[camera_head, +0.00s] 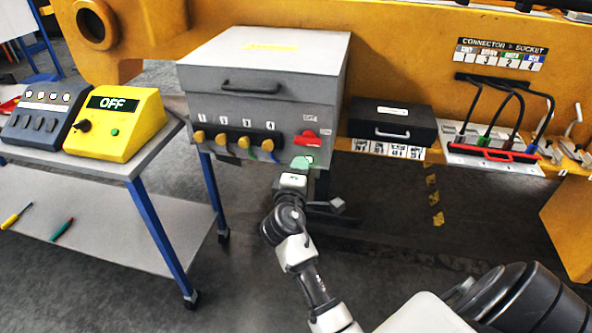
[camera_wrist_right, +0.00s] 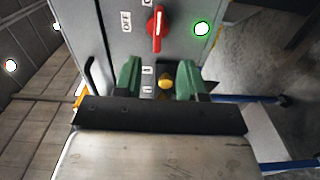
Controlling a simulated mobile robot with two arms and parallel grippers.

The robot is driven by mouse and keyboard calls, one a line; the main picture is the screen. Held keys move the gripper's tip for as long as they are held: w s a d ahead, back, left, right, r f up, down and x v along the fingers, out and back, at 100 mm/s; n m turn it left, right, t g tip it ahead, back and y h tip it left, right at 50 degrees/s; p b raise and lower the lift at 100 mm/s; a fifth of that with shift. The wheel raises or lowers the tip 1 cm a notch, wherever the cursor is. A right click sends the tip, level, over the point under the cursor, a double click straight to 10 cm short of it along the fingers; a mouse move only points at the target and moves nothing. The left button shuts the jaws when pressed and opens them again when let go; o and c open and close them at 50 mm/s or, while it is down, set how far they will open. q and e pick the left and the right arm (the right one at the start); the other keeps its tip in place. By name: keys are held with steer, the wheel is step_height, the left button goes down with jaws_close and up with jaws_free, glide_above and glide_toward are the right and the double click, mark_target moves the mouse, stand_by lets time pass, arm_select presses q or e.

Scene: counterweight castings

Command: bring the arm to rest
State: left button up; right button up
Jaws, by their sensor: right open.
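My right gripper (camera_head: 303,163) is just in front of the grey control box (camera_head: 320,95), below its red rotary switch (camera_head: 308,138). In the right wrist view its green fingers (camera_wrist_right: 160,80) stand apart. A yellow knob (camera_wrist_right: 166,81) shows in the gap between them; nothing is seen gripped, and I cannot tell whether a finger touches the box. The red switch (camera_wrist_right: 157,27) and a lit green lamp (camera_wrist_right: 201,28) lie beyond the fingers. My right arm (camera_head: 300,255) reaches up from the bottom of the head view. My left gripper is out of view.
A wheeled table (camera_head: 145,165) at left bears a yellow box (camera_head: 117,125) marked OFF and a dark switch box (camera_head: 42,117). A black case (camera_head: 392,131) and a cabled connector panel (camera_head: 470,155) are at right. The floor (camera_head: 400,225) below them looks mostly clear.

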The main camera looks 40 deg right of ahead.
steer(key=a+f+n+g+y, duration=0.1)
steer(key=a+f+y, duration=0.2)
steer(key=f, duration=0.7)
steer(key=a+f+n+y, duration=0.1)
steer(key=a+f+y, duration=0.2)
steer(key=f, duration=0.8)
steer(key=s+a+f+m+g+y, duration=0.1)
steer(key=s+a+f+y, duration=0.1)
steer(key=s+f, duration=0.45)
steer(key=s+a+f+g+y, duration=0.2)
steer(key=s+a+f, duration=0.15)
steer(key=f, duration=0.65)
steer(key=s+f+m+g+y, duration=0.1)
steer(key=s+f, duration=0.5)
steer(key=s, duration=0.6)
steer(key=s+a+f+m+g+y, duration=0.1)
steer(key=s+f+m+g, duration=0.2)
steer(key=s+f, duration=0.3)
steer(key=s+f+m+g+y, duration=0.1)
steer(key=s+f, duration=0.5)
steer(key=s, duration=1.1)
steer(key=shift+s+a+f+m+g, duration=0.15)
steer(key=shift+s+m+g, duration=0.2)
steer(key=shift+m+g, duration=0.6)
